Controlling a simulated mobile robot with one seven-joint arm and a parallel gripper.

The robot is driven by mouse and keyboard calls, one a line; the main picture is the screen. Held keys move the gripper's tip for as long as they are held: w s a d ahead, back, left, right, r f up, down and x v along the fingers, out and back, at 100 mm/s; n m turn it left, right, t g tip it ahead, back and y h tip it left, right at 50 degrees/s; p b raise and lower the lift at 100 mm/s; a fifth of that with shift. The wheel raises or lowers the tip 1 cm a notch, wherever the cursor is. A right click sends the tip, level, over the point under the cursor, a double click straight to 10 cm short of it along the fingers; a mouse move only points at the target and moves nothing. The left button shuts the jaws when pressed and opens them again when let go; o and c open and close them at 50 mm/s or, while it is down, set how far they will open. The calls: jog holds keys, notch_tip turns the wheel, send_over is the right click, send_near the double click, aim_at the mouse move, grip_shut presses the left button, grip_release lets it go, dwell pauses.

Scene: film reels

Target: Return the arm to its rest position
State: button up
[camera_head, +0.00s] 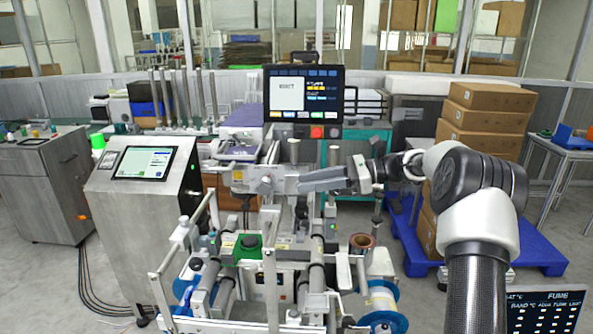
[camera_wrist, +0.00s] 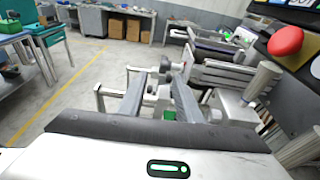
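My arm (camera_head: 480,215) reaches in from the right in the head view, bent at the elbow, with its forearm stretched left over the reel machine. My gripper (camera_head: 285,184) is at its end, above the machine and below the monitor. In the wrist view my gripper (camera_wrist: 160,82) shows two dark fingers standing apart, with machine parts visible between and beyond them. I see nothing held between them. The fingers hide part of the machine, and I cannot tell how near they are to its parts.
A monitor (camera_head: 303,94) with a red button stands behind my gripper. A control console (camera_head: 140,205) is left. Cartons (camera_head: 487,117) stand on a blue pallet (camera_head: 540,258) at right.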

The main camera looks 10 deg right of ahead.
jog(key=s+a+r+n+g+h+p, duration=0.1)
jog(key=s+a+r+n+h, duration=0.2)
jog(key=s, duration=0.5)
jog(key=s+a+r+n+g+h, duration=0.1)
jog(key=s+a+n+h, duration=0.2)
jog(key=s+n+h, duration=0.35)
jog(key=s+d+n+t+h, duration=0.1)
jog(key=s+d+n+h, duration=0.1)
jog(key=s, duration=0.6)
jog(key=s+d+n+t+h+p, duration=0.1)
jog(key=s+d+n+t+h, duration=0.1)
jog(key=s+n, duration=0.3)
jog(key=s+d+n+t+h, duration=0.1)
jog(key=s+d+n+h, duration=0.1)
jog(key=s, duration=0.8)
jog(key=shift+s+d+n+t+p, duration=0.3)
jog(key=shift+s+n+t+p, duration=0.1)
jog(key=shift+n, duration=0.25)
